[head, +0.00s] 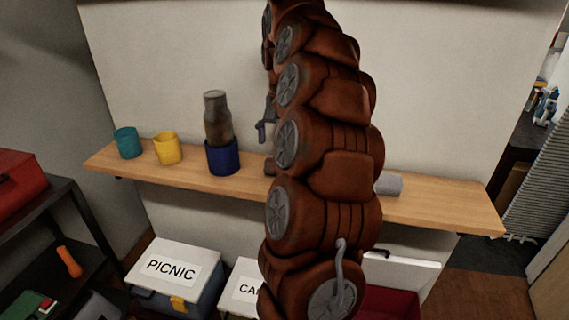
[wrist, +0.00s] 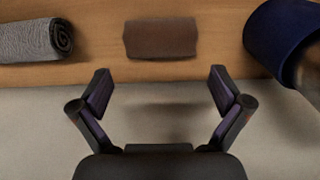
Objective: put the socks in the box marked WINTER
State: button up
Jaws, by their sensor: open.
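In the wrist view a grey ribbed roll of cloth (wrist: 38,42) lies on the wooden shelf at left, and a brown soft bundle (wrist: 161,38) lies in the middle. I cannot tell for sure which is the socks. In the head view the grey roll (head: 388,184) is right of my arm, and the brown bundle (head: 269,167) is mostly hidden behind it. My gripper (wrist: 160,78) is open and empty; the brown bundle lies beyond its fingertips, between their lines, apart from them. No WINTER label shows; a red box (head: 390,303) with a raised white lid is partly hidden by my arm.
A blue cup (head: 222,158) holding a dark jar (head: 217,118), a yellow cup (head: 167,149) and a teal cup (head: 127,143) stand on the shelf (head: 440,201). Below are a closed box marked PICNIC (head: 205,260) and a partly hidden box lettered "CA" (head: 243,270).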

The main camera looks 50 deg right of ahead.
jog(key=shift+a+f, duration=0.1)
jog(key=shift+f, duration=0.1)
jog(key=shift+a+f+p, duration=0.2)
jog(key=shift+f+p, duration=0.65)
jog(key=shift+f, duration=0.2)
jog(key=shift+f+p, duration=0.4)
jog(key=shift+f, duration=0.95)
jog(key=shift+c, duration=0.2)
jog(key=shift+w, duration=0.1)
jog(key=c, duration=1)
jog(key=shift+o, duration=0.2)
